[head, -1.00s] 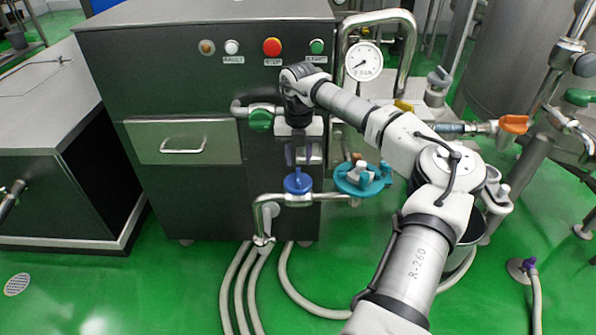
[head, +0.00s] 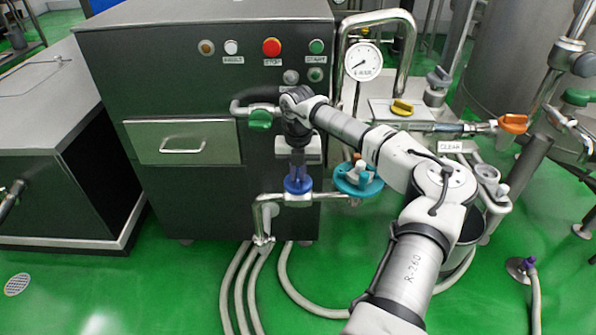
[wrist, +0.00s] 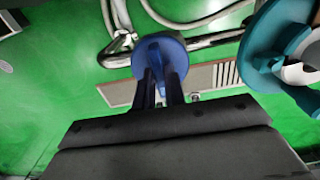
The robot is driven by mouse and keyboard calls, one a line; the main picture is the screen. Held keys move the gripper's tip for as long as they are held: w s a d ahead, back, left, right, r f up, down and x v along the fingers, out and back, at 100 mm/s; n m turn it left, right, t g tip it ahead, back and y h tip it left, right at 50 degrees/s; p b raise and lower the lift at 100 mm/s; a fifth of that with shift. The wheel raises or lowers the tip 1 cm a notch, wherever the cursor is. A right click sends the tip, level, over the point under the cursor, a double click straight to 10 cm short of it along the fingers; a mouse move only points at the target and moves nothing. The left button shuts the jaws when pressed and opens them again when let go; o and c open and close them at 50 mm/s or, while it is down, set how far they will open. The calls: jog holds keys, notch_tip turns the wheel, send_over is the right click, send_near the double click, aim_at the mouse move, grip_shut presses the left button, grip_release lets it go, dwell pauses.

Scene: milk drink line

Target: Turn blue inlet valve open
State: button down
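The blue inlet valve (head: 298,186) has a round blue handle on a steel pipe low in front of the dark cabinet. My gripper (head: 298,174) points down at it from above, with its fingertips at the handle. In the wrist view the blue handle (wrist: 173,51) lies at the fingertips of my gripper (wrist: 160,78). The two dark fingers stand a small gap apart. Whether they press on the handle's grip is hidden.
A teal valve (head: 358,180) stands close to the right of the blue one. A green-handled valve (head: 260,119) sits above left. Hoses (head: 240,290) run along the floor below.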

jog(key=shift+n, duration=0.4)
jog(key=n, duration=0.3)
jog(key=shift+r+n, duration=0.1)
jog(key=shift+n, duration=0.3)
jog(key=n+p, duration=0.1)
jog(key=n, duration=0.3)
jog(key=shift+w, duration=0.1)
jog(key=n, duration=0.5)
jog(key=n+p, duration=0.1)
jog(key=n, duration=0.3)
jog(key=shift+a+n, duration=0.1)
jog(key=shift+n, duration=0.2)
jog(key=c, duration=1.5)
grip_release()
jog(key=shift+o, duration=0.2)
